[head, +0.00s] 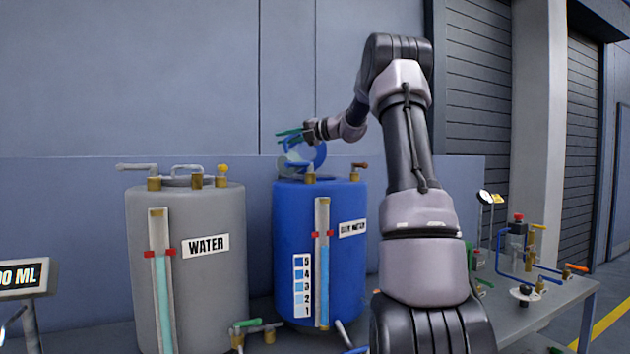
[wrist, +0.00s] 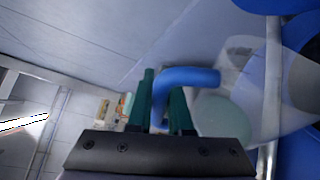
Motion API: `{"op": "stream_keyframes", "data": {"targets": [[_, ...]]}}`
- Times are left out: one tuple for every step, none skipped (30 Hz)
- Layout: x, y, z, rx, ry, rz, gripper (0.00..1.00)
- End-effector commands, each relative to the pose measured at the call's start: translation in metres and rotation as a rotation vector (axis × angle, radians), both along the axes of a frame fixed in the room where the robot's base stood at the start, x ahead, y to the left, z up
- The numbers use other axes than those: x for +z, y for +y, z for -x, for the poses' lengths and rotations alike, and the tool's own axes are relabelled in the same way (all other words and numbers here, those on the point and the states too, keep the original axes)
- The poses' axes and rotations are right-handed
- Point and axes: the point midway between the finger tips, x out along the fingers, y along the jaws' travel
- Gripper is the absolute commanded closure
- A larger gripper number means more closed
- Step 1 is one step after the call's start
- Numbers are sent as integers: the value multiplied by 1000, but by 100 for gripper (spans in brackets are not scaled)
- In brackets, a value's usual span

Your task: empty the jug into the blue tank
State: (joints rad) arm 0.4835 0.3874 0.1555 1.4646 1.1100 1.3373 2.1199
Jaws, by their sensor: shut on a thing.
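The blue tank (head: 288,225) stands right of the grey tank, with a sight tube (head: 322,265), a red marker and a scale numbered 1 to 5 on its front. The jug (head: 291,162) is see-through with a blue handle, and is over the tank's top, looking tilted. My gripper (head: 292,134) has green fingers. In the wrist view they are shut on the blue handle (wrist: 187,77), with the clear jug body to the right. A pale green patch (wrist: 222,118) shows in it; I cannot tell if it is liquid. The tank's opening and any stream are not clear.
The grey WATER tank (head: 188,285) stands left, with pipes and valves on top. A display (head: 25,277) is at the far left. A bench (head: 560,300) with valves and a red button is at right. A wall is close behind the tanks.

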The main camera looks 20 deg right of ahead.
Motion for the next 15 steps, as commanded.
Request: {"op": "stream_keyframes", "data": {"targets": [[1,0,0,0,1,-3,100],[1,0,0,0,3,-6,100],[1,-1,-1,0,4,-9,100],[1,-1,-1,0,5,-11,100],[1,-1,-1,0,7,-13,100],[1,-1,-1,0,10,-16,100],[1,-2,-1,0,11,-18,100],[1,-2,-1,0,12,-21,100],[1,-2,-1,0,14,-24,100],[1,-2,-2,0,15,-26,100],[1,-3,-2,0,17,-28,100],[1,-3,-2,0,18,-31,100],[1,-3,-2,0,19,-33,100],[1,-3,-2,0,20,-35,100],[1,-3,-2,0,22,-37,100]]}}
